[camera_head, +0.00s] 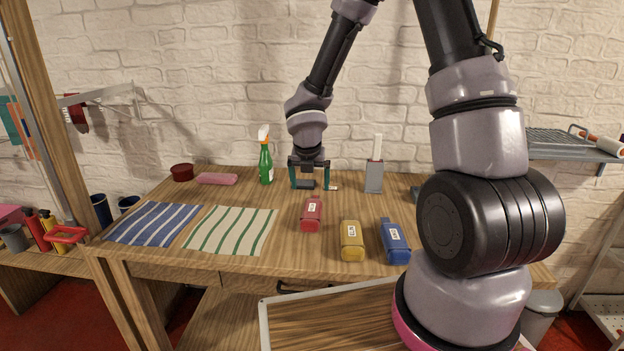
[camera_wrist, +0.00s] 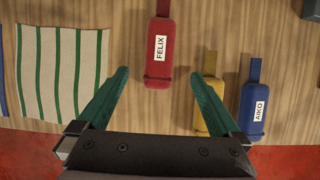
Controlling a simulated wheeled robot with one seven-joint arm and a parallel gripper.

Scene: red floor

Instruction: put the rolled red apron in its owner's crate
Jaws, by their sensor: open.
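The rolled red apron (camera_head: 311,213) lies on the wooden table, in front of my gripper (camera_head: 310,187). In the wrist view the red apron (camera_wrist: 157,72) has a white tag reading FELIX. There my gripper (camera_wrist: 160,73) is open and empty, its green fingers apart, with the apron showing between the fingertips. A rolled yellow apron (camera_head: 352,240) and a rolled blue apron (camera_head: 396,243) lie to the right of the red one. The blue apron's tag reads AIKO in the wrist view (camera_wrist: 255,110). The yellow tag is unreadable. I see no crate in either view.
A blue striped cloth (camera_head: 152,223) and a green striped cloth (camera_head: 231,230) lie flat at the left. A green spray bottle (camera_head: 266,165), a pink block (camera_head: 216,179), a dark red bowl (camera_head: 182,172) and a grey holder (camera_head: 374,180) stand along the back.

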